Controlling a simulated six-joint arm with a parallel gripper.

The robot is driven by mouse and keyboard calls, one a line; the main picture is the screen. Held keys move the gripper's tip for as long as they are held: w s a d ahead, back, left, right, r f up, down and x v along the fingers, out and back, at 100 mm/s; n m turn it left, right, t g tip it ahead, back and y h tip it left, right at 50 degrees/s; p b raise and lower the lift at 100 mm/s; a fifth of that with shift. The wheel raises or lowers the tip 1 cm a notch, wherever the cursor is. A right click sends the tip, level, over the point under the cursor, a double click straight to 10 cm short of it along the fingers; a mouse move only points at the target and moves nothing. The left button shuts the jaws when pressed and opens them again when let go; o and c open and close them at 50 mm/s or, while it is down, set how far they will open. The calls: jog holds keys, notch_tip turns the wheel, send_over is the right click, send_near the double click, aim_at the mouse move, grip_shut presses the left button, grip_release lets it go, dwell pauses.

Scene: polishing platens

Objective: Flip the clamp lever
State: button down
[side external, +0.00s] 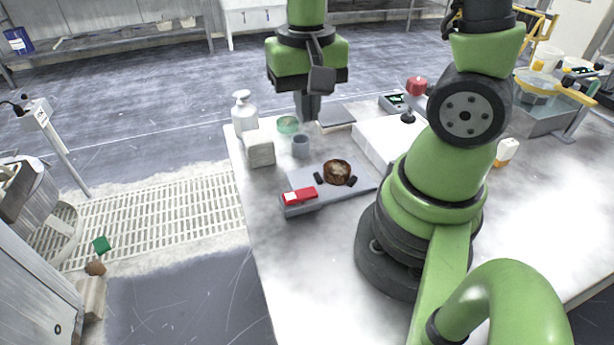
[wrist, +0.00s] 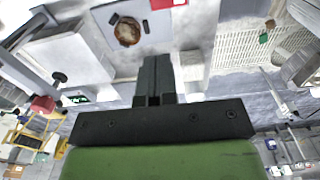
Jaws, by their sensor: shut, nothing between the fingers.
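The clamp lever (side external: 300,196) is red with a whitish left end. It lies along the front-left edge of a grey plate (side external: 355,188) on the table. In the wrist view the red lever (wrist: 168,3) is cut off by the top edge. A round brown piece (side external: 337,172) sits on the plate between small black pads, and it also shows in the wrist view (wrist: 128,32). My gripper (side external: 307,116) points down above the table, behind the plate and well apart from the lever. Its fingers (wrist: 155,62) are together and empty.
A grey cup (side external: 300,147), a pale block (side external: 260,149) and a white pump bottle (side external: 244,113) stand behind the plate. A white box (side external: 382,140) with a black knob stands to its right. The table front left of my base is clear.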

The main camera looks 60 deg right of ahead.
aim_at(300, 191)
jog(key=shift+f, duration=0.1)
notch_tip(300, 191, down, 14)
jog(key=shift+r, duration=0.1)
dwell(0.6)
jog(key=shift+f, duration=0.2)
dwell(0.3)
jog(key=shift+w+a+r, duration=0.35)
jog(key=shift+w+a, duration=0.15)
jog(key=shift+r, duration=0.15)
